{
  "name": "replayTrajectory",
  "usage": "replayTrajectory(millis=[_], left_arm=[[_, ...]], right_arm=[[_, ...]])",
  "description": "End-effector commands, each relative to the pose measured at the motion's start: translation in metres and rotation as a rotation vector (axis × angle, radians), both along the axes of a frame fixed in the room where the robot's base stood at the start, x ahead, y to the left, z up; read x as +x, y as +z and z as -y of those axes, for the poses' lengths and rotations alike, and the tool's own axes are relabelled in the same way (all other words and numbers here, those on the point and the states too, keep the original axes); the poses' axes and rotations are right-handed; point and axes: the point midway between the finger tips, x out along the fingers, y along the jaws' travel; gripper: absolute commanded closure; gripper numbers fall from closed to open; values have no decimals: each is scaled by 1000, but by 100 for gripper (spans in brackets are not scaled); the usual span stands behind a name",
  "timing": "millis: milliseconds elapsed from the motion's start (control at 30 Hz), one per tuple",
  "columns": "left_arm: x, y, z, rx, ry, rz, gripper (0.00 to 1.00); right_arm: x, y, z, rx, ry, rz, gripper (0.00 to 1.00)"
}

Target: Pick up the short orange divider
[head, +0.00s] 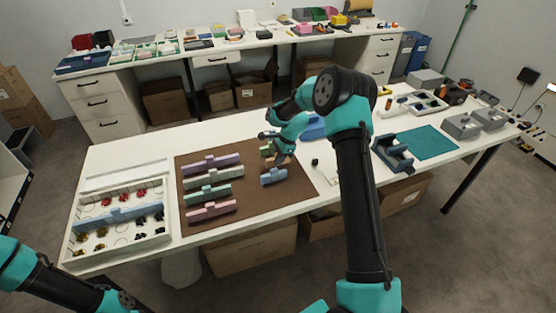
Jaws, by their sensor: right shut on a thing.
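My right gripper (278,158) is over the right part of the brown mat (228,213), shut on a small orange piece, which looks like the short orange divider (269,163). The arm and gripper hide much of it, and I cannot tell whether it touches the mat. A short green divider (265,151) is just behind it and a short blue divider (273,177) lies just in front. Longer purple (212,163), pale green (214,176), green (207,193) and pink (211,210) dividers lie in a column on the mat's left. My left gripper is out of view; only its arm shows at bottom left.
A white compartment tray (165,236) with red, black and brown parts and a long blue divider stands at the table's left. A dark blue holder (392,152) and a teal mat (428,143) are at the right.

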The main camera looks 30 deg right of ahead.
Motion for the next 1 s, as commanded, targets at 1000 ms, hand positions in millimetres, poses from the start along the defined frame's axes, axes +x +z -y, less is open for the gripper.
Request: replayTrajectory(millis=[1000], left_arm=[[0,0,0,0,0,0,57]], right_arm=[[0,100,0,0,1,0,100]])
